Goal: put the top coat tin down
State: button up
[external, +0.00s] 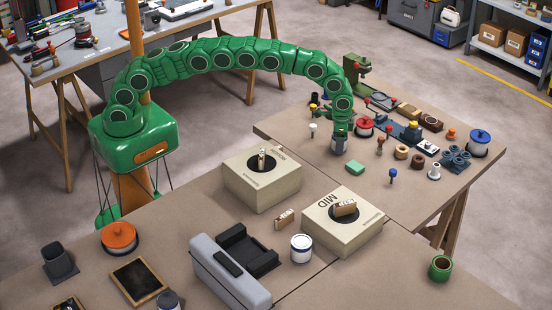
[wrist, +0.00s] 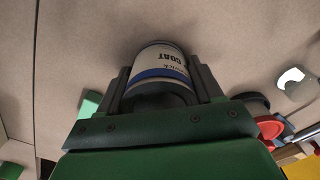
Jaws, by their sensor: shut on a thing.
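The held tin (wrist: 160,58) is white with a blue band and shows the word "COAT"; the rest of its label is cut off. My gripper (wrist: 160,80) is shut around its sides in the wrist view. In the external view my gripper (external: 339,146) points down at the far table, left of the small tools. There the tin is mostly hidden by the gripper, and I cannot tell whether it touches the tabletop.
Blue (external: 393,174) and white (external: 313,128) knobbed pieces stand close by. Two cream boxes with round openings (external: 236,170) (external: 318,226) stand in front. Bare tabletop (external: 430,205) lies at front right.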

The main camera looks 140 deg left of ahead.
jog(key=o, duration=1.3)
notch_tip(320, 180, up, 12)
jog(key=shift+f, duration=0.25)
jog(key=shift+r, duration=0.35)
